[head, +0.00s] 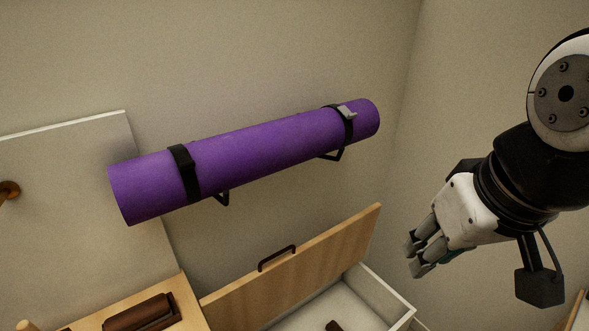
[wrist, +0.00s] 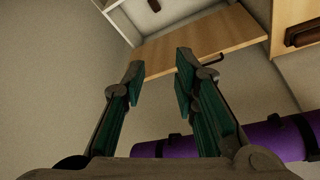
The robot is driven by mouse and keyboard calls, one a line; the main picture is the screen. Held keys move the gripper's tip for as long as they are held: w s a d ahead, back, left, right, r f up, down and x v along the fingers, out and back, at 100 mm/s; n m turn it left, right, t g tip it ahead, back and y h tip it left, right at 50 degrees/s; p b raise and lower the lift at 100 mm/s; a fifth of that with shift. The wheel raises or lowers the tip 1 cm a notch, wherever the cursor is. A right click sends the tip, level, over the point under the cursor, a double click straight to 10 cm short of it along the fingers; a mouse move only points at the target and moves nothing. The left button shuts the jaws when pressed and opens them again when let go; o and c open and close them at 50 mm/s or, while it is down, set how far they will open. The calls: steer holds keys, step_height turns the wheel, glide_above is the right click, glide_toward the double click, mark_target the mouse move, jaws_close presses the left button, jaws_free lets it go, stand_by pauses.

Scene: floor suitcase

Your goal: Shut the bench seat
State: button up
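The bench seat is a light wood lid (head: 305,268) with a dark handle (head: 277,258) on its upper edge. It stands raised and tilted over a white-walled box (head: 388,294), whose inside shows. In the wrist view the lid (wrist: 205,42) lies beyond my fingertips, with its handle (wrist: 211,72) just right of the right finger. My gripper (head: 416,256) is right of the lid in the head view, apart from it. In the wrist view my gripper (wrist: 158,66) has its fingers spread with nothing between them.
A purple rolled mat (head: 255,150) hangs on wall brackets above the lid. A wooden surface with a brown item (head: 143,313) is left of the box. A small dark item (head: 334,325) lies inside the box. The wall at right is bare.

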steer(key=w+a+f+n+b, duration=0.1)
steer(key=w+f+b, duration=0.1)
steer(key=w, duration=0.3)
steer(key=w+a+f+n+y+b, duration=0.1)
steer(key=w+a+f, duration=0.1)
steer(key=w, duration=0.4)
steer(key=w+a+f+b, duration=0.2)
steer(key=w+f, duration=0.2)
steer(key=w, duration=0.1)
steer(key=shift+w+a+f+n+b, duration=0.1)
steer(key=shift+w+f+n+b, duration=0.1)
steer(key=shift+f+n+b, duration=0.15)
jaws_close()
steer(key=w+a+f+n+b, duration=0.1)
steer(key=w+a+f+b, duration=0.3)
steer(key=w+f, duration=0.6)
steer(key=w+a+f+n+y+b, duration=0.1)
steer(key=w+a+f+b, duration=0.3)
steer(key=w+f, duration=0.5)
step_height(320, 180, down, 6)
steer(key=shift+w+a+f+n+y, duration=0.1)
steer(key=shift+w+a+n+y, duration=0.25)
steer(key=shift+a+n, duration=0.25)
